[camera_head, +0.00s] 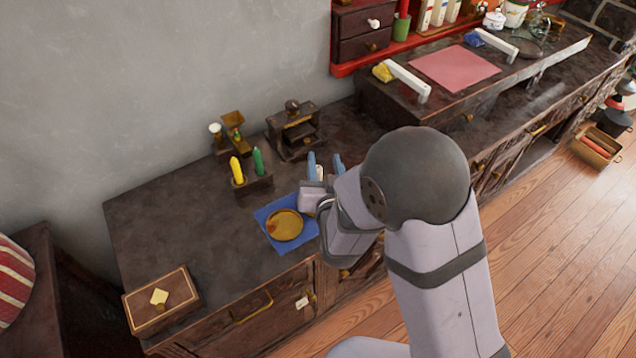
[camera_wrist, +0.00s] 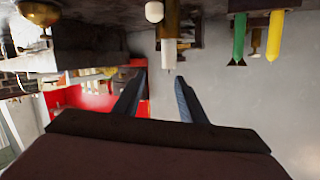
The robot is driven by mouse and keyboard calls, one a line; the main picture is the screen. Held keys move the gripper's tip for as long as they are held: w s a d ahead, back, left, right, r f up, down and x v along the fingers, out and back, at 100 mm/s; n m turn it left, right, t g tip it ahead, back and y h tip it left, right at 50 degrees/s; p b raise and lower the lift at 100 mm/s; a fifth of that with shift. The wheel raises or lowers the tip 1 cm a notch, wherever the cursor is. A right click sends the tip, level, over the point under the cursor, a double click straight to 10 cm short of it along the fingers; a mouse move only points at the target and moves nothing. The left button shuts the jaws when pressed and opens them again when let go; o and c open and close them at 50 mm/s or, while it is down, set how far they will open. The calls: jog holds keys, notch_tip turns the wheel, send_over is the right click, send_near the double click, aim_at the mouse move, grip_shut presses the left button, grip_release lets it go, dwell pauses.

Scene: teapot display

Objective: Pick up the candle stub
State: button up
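A short white candle stub (camera_wrist: 169,52) with a dark wick shows in the wrist view, which is upside down. Its base sits against a brass piece (camera_wrist: 171,20), perhaps its holder. In the head view a small pale bit of the stub (camera_head: 319,173) shows between my fingers; the rest is hidden by my arm. My gripper (camera_head: 325,158) is open over the dark counter. In the wrist view its two blue fingers (camera_wrist: 157,77) are spread apart, with the stub beyond and roughly between their tips. No contact with the stub shows.
A yellow candle (camera_head: 236,170) and green candle (camera_head: 258,161) stand in a dark holder left of my gripper. A brass dish (camera_head: 284,225) lies on a blue cloth (camera_head: 265,213). A small dark stand (camera_head: 294,132) is behind.

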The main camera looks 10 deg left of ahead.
aim_at(319, 172)
jog(key=shift+s+a+f+n+t+b, duration=0.2)
jog(key=shift+s+a+f+t+b, duration=0.15)
jog(key=shift+f, duration=0.25)
jog(key=shift+s+a+f+n+t+b, duration=0.1)
jog(key=shift+s+f+n+t+b, duration=0.15)
jog(key=shift+s+f+t, duration=0.25)
jog(key=shift+f+n+t+b, duration=0.25)
jog(key=shift+t+b, duration=0.05)
jog(key=shift+t, duration=0.15)
jog(key=shift+p+x, duration=0.7)
jog(key=shift+x, duration=2.4)
jog(key=shift+f, duration=0.15)
jog(key=shift+c, duration=0.4)
grip_shut()
